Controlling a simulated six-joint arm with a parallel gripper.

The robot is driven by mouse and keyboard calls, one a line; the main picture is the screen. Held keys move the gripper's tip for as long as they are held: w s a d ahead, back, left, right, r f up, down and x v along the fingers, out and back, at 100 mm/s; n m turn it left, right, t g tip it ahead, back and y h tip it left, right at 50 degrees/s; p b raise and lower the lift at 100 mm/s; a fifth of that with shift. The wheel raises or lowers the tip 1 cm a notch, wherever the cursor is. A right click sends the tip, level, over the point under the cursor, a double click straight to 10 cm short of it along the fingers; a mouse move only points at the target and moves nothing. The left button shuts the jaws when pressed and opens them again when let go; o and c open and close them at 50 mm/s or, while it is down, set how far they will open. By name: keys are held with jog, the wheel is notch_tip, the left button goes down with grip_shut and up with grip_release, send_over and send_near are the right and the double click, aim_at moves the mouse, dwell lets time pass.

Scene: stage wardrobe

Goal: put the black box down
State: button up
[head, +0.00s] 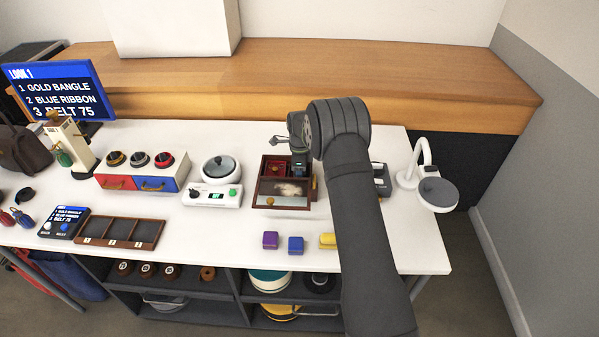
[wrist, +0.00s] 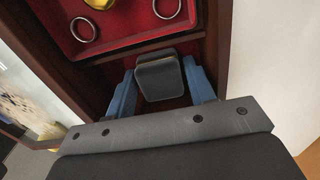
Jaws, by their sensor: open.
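The black box (wrist: 160,78) is a small dark block with rounded edges. In the wrist view it sits in a red-lined compartment of an open wooden case (wrist: 218,45). My gripper (wrist: 163,88) is open, with one blue finger on each side of the box. A gap shows beside the left finger; contact at the right finger is hard to tell. In the head view my gripper (head: 299,163) reaches down into the back right of the wooden case (head: 259,186), and I cannot make out the black box there.
In the wrist view, rings (wrist: 84,29) and a gold piece lie in the neighbouring red tray. A white scale (head: 213,195) is left; a white lamp (head: 437,190) is right.

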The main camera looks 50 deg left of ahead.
notch_tip(320, 180, up, 12)
jog(key=shift+r, duration=0.15)
dwell(0.5)
notch_tip(320, 180, down, 13)
jog(key=shift+r, duration=0.15)
notch_tip(320, 180, up, 3)
jog(key=shift+f, duration=0.1)
jog(key=shift+r, duration=0.65)
